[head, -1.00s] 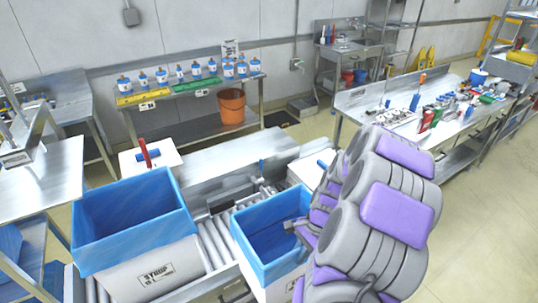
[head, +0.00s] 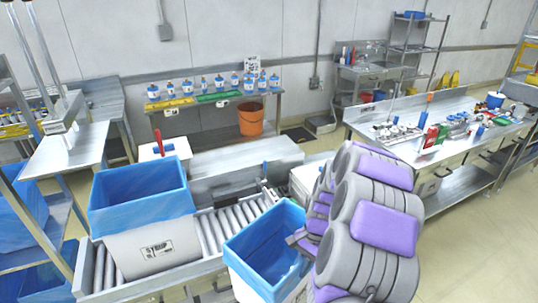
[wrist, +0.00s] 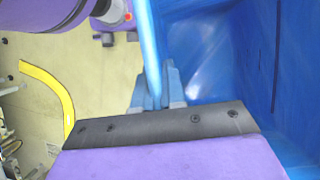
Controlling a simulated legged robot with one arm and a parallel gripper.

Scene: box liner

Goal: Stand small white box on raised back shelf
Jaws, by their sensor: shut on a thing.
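I cannot pick out with certainty which thing is the small white box. My gripper (wrist: 155,88) is shut on the thin blue rim of a liner in the wrist view. In the head view, the end of my arm (head: 298,238) is at the right rim of the blue-lined white box (head: 262,250) at the front centre. That box is open at the top, and its lower part is cut off by the frame. A raised shelf table (head: 205,103) stands at the back wall with a row of bottles on it.
A larger blue-lined white box (head: 140,245) stands on the roller conveyor (head: 230,222) to the left. A white stand (head: 178,150) with a red-handled tool is behind it. A cluttered workbench (head: 430,150) stands at right.

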